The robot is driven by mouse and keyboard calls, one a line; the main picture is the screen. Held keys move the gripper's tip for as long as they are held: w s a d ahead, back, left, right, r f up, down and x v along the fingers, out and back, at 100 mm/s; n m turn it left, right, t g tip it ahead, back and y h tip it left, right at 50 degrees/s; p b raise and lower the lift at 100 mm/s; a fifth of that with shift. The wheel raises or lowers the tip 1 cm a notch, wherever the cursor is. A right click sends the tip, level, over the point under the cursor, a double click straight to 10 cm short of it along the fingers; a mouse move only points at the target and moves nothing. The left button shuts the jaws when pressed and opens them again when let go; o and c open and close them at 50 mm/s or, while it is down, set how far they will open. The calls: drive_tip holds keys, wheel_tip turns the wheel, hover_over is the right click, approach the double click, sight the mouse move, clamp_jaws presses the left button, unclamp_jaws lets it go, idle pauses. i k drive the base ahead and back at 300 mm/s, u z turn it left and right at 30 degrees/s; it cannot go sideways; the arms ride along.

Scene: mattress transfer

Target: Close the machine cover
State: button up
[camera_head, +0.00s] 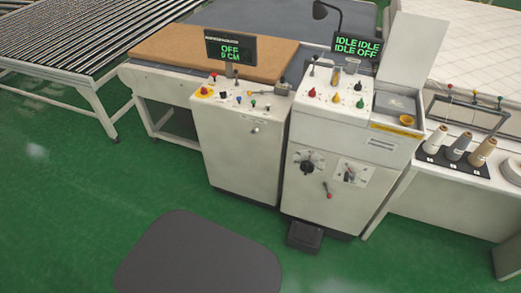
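The machine cover (415,48) is a plain white panel standing up, leaning slightly back, at the rear of the white sewing machine cabinet (335,190). It is open. Below it, the open compartment (396,103) shows a grey interior with a small yellow ring-shaped part (407,119) near its front right. A yellow label strip (397,131) runs along the compartment's front edge. My gripper is not in view.
Thread cones (459,147) stand to the right. A black pedal (304,236) lies in front. Green floor (70,220) is open at left.

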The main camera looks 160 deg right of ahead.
sight(415, 42)
drive_tip(key=u, duration=5.1)
